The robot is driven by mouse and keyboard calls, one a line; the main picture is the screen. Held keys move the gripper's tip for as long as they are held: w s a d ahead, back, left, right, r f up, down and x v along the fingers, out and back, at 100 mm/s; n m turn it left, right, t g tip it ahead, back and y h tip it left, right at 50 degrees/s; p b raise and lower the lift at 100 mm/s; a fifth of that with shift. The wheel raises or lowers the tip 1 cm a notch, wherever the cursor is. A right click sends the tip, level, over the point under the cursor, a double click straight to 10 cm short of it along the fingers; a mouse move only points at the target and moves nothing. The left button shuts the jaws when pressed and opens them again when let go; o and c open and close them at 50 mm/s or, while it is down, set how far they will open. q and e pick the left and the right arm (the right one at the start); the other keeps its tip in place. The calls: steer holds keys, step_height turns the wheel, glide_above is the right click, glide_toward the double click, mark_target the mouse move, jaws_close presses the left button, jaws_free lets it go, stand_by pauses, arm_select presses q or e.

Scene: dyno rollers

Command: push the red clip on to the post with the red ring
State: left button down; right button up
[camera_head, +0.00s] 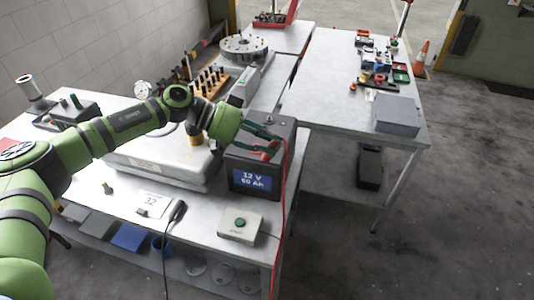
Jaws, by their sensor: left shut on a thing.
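My left gripper (266,143) comes in from the left and is over the top of the dark battery box (281,136), which is labelled "12 V 60 Ah". The gripper is shut on the red clip (268,153), which sits low between the fingers at the top of the battery. A red cable (284,190) runs from the clip down the battery's right side toward the floor. A small post shows at the battery's far top edge. The post with the red ring cannot be made out, and I cannot tell whether the clip touches it. My right gripper is not in view.
A pale box with a green button (240,224) stands in front of the battery. A black handheld item (177,212) with a cable and a card marked 32 (153,204) lie left of it. A grey box (397,115) sits on the right table.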

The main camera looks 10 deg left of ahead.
arm_select(q)
steer(key=w+a+r+n+t+y+p, duration=0.2)
steer(key=w+a+n+t+p, duration=0.2)
steer(key=w+a+n+t, duration=0.65)
steer(key=d+f+b, duration=0.1)
steer(key=f+b, duration=0.1)
steer(key=s+d+f+m+t+b, duration=0.1)
steer(key=f+b, duration=0.1)
steer(key=b, duration=0.1)
steer(key=s+d+f+t+b, duration=0.1)
steer(key=f+b, duration=0.1)
steer(key=shift+s+d+f+m, duration=0.2)
steer(key=shift+d+f+m, duration=0.05)
steer(key=shift+d+f, duration=0.1)
steer(key=shift+r, duration=0.1)
stand_by(0.5)
steer(key=shift+p, duration=0.35)
steer(key=shift+a, duration=0.1)
steer(key=shift+f+p, duration=0.3)
steer(key=shift+f, duration=0.05)
stand_by(0.7)
steer(key=shift+f, duration=0.3)
stand_by(0.4)
